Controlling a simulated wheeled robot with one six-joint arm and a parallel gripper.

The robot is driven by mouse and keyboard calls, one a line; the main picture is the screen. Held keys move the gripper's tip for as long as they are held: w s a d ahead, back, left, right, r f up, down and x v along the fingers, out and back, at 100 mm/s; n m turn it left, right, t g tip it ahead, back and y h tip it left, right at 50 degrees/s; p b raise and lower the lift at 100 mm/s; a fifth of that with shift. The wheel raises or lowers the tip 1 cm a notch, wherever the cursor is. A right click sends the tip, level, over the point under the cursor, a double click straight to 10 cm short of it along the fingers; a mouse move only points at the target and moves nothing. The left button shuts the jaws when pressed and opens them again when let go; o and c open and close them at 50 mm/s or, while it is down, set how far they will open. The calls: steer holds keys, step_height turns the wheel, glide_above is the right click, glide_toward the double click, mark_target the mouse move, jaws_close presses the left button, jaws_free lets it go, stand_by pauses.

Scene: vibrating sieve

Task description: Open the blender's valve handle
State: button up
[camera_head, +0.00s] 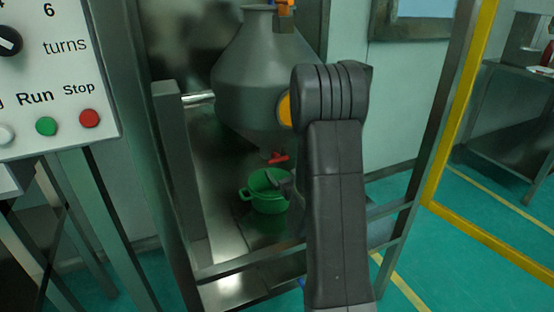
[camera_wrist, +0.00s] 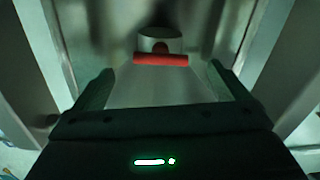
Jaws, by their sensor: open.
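The grey blender vessel (camera_head: 248,75) hangs above a metal stand, its cone narrowing downward. A red valve handle (camera_head: 279,159) sticks out at its bottom outlet. In the wrist view the red handle (camera_wrist: 161,60) lies crosswise in front of the pale outlet (camera_wrist: 160,40). My gripper (camera_wrist: 158,80) is open, with one finger on each side of the handle's line and the handle apart from both, ahead of the fingertips. In the head view my arm hides most of my gripper; a dark part of it shows near the green pot.
A green pot (camera_head: 267,192) stands on the metal shelf below the outlet. A control panel (camera_head: 55,75) with Run and Stop buttons is at the left. Metal frame posts (camera_head: 176,165) flank the stand. A yellow frame (camera_head: 450,140) stands at the right.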

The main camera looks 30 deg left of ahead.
mark_target(277, 158)
steer(key=b+x, duration=0.1)
steer(key=x, duration=0.6)
steer(key=shift+a, duration=0.1)
steer(key=c, duration=0.9)
steer(key=shift+f+m+b, duration=0.15)
steer(key=shift+m+b, duration=0.5)
steer(key=shift+m, duration=0.35)
steer(key=shift+m+b, duration=0.4)
steer(key=shift+m, duration=0.9)
steer(key=o, duration=0.9)
